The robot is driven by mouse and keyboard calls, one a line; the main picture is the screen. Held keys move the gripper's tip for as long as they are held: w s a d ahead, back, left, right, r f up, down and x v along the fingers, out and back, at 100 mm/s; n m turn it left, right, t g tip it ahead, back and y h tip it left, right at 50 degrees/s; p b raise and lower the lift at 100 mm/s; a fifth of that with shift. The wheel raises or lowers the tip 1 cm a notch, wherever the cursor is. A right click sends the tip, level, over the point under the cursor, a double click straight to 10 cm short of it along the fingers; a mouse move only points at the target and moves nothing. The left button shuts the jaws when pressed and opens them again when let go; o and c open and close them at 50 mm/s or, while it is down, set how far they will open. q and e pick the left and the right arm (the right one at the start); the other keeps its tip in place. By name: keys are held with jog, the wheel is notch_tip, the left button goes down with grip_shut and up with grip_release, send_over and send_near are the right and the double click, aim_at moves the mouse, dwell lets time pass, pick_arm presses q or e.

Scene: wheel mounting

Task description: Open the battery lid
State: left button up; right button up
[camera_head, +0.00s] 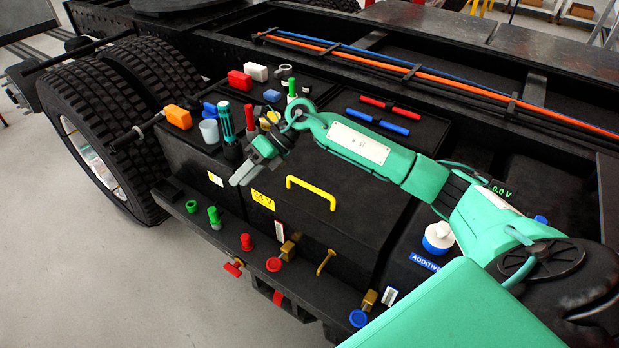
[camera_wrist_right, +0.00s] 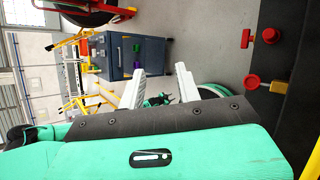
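The battery lid (camera_head: 335,225) is a black cover with a yellow handle (camera_head: 312,192) on top, in the middle of the head view. It lies flat and looks closed. A yellow "24 V" label (camera_head: 263,200) is at its left front edge. My right gripper (camera_head: 236,183) is above the left end of the lid, left of the handle and apart from it. In the right wrist view its two pale fingers (camera_wrist_right: 160,70) stand apart with nothing between them. The handle is not clearly seen there. My left gripper is not in view.
A screwdriver (camera_head: 226,122), an orange block (camera_head: 179,117) and a cup (camera_head: 209,131) stand close behind the right gripper. Red, green and blue caps line the front ledge (camera_head: 232,243). Large tyres (camera_head: 98,120) are at left.

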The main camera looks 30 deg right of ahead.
jog(key=d+r+g+h, duration=0.3)
jog(key=d+h, duration=0.6)
jog(key=d, duration=1)
jog(key=shift+t, duration=0.5)
jog(key=f+p, duration=0.1)
jog(key=f, duration=0.2)
jog(key=a+f+p, duration=0.1)
jog(key=f+p, duration=0.1)
jog(key=f, duration=0.2)
jog(key=s+a+f+p, duration=0.1)
jog(key=f+p, duration=0.1)
jog(key=f, duration=0.2)
jog(key=shift+s+f+p, duration=0.1)
jog(key=shift+f+p, duration=0.25)
jog(key=shift+f, duration=0.35)
grip_shut()
